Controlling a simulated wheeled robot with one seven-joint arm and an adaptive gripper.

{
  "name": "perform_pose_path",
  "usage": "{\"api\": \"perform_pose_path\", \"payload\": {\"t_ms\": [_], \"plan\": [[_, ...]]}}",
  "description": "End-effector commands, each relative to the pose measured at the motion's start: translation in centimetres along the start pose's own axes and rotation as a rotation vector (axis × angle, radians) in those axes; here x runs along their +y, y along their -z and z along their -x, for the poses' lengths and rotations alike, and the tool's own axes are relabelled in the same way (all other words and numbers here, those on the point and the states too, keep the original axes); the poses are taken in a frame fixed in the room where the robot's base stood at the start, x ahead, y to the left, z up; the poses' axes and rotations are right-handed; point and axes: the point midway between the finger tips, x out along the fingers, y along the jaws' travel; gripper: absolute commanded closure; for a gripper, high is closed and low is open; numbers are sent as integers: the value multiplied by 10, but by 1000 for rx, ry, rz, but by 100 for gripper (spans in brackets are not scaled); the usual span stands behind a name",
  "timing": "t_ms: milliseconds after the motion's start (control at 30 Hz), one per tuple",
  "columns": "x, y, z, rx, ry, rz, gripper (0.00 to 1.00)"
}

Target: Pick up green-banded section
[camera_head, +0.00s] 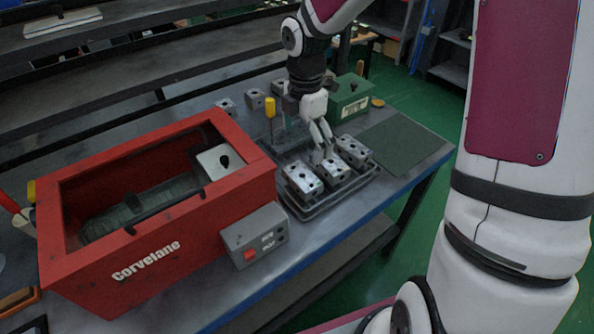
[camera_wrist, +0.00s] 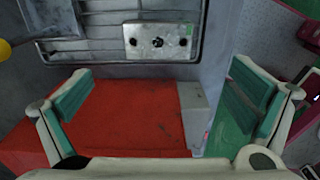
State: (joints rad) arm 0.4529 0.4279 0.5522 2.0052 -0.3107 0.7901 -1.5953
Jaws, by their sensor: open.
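A grey metal block (camera_wrist: 145,42) with dark holes and a small green mark near its right end lies in the tray (camera_wrist: 90,52) in the wrist view. In the head view, several similar grey blocks sit in the tray (camera_head: 318,212), including a left one (camera_head: 300,178) and a right one (camera_head: 352,150); I cannot tell a green band on them there. My gripper (camera_head: 322,150) is over the tray in the head view. In the wrist view my gripper (camera_wrist: 163,80) is open and empty, its teal-padded fingers wide apart, with the marked block beyond them.
A red open box (camera_head: 150,225) marked Corvelane stands left of the tray, with a grey switch box (camera_head: 255,236) on its side. A green box (camera_head: 349,97), a yellow-handled tool (camera_head: 270,107) and other grey blocks (camera_head: 255,98) stand behind. A dark green mat (camera_head: 397,143) lies clear at right.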

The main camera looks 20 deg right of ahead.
Motion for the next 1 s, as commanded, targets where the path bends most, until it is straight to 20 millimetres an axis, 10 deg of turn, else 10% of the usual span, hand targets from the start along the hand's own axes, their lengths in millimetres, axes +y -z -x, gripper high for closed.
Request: {"api": "perform_pose_path", "payload": {"t_ms": [300, 1000], "plan": [[0, 1, -60, 2, 4, -1, 0], [3, 1, -127, 0, 2, -3, 0]]}}
